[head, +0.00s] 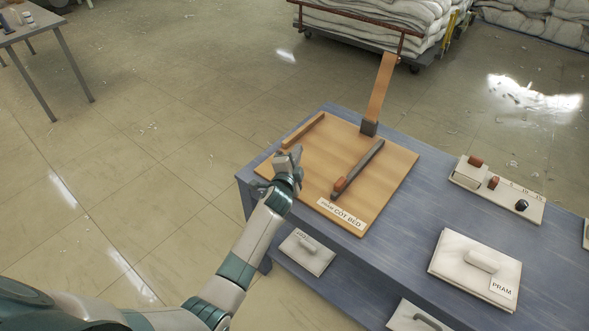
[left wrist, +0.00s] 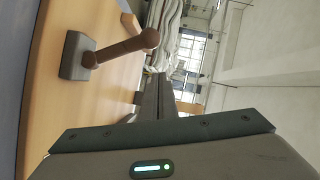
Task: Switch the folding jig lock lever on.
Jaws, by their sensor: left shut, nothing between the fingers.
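The folding jig is a wooden board (head: 395,170) with a "COT BED" label (head: 341,213) on its near edge. In the left wrist view, a brown lever (left wrist: 124,48) with a rounded end rises from a grey block (left wrist: 76,55) on the board (left wrist: 50,120). In the head view, a red-brown piece (head: 340,184) shows at the near end of a dark bar (head: 362,162); I cannot tell whether it is that lever. My left gripper (head: 283,158) is shut and empty over the board's left side, its fingers (left wrist: 158,95) apart from the lever. My right gripper is out of view.
An orange upright strip (head: 380,90) stands at the board's far end, and a wooden strip (head: 303,130) lies along its left. A white panel (head: 497,198) with knobs and a "PRAM" block (head: 475,268) sit on the blue-grey table (head: 405,223).

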